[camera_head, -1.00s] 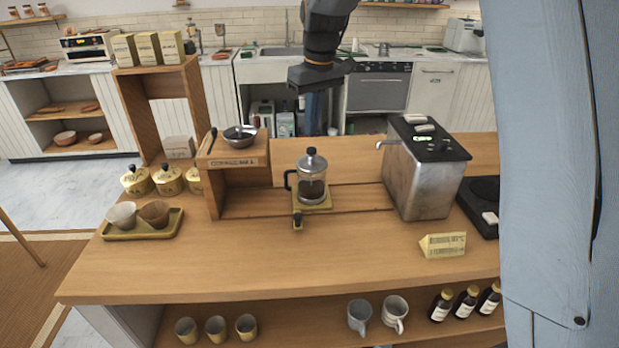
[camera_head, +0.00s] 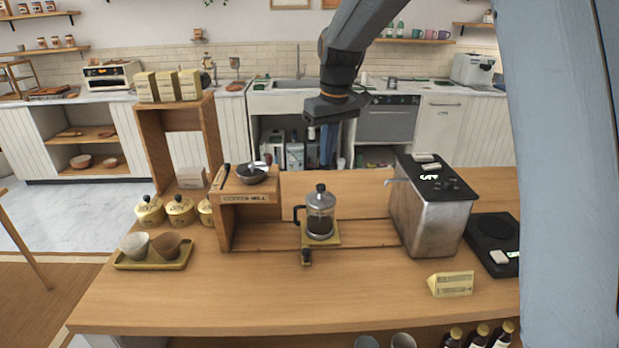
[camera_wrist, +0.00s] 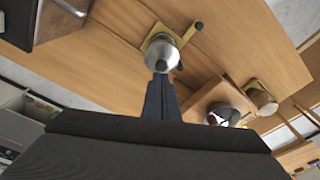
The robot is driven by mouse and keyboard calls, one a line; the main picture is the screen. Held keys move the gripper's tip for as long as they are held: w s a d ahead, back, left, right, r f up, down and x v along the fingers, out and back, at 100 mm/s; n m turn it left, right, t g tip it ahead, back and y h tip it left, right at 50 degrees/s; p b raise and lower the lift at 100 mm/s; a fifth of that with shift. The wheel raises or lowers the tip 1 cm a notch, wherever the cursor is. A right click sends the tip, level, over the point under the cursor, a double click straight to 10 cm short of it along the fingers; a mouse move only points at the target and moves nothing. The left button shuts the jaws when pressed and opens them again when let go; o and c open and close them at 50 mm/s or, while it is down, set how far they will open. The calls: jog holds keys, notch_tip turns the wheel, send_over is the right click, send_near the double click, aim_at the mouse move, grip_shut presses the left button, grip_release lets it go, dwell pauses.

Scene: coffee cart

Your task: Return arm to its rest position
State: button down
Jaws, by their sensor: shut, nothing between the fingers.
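My gripper (camera_head: 322,132) hangs in the air above the far side of the wooden cart, behind the French press in the head view. Its fingers are together and empty; they show as a dark closed shape in the wrist view (camera_wrist: 160,98).
A steel machine (camera_head: 430,215) stands right of the press, with a black hot plate (camera_head: 489,238) beside it. Two cups sit on a tray (camera_head: 183,262). The front counter is largely clear.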

jog(key=s+d+f+m+b, duration=0.1)
jog(key=s+d+f, duration=0.3)
jog(key=s, duration=0.4)
jog(key=s+d+f+m+b, duration=0.2)
jog(key=s+d+f, duration=0.2)
jog(key=s+f, duration=0.3)
jog(key=s+d+f+m+b, duration=0.1)
jog(key=s+d+f+m, duration=0.1)
jog(key=s+f, duration=0.4)
jog(key=s+d, duration=0.1)
jog(key=s, duration=0.4)
jog(key=shift+d+m+h+b, duration=0.3)
jog(key=shift+d+h+b, duration=0.05)
jog(key=shift+d+h, duration=0.05)
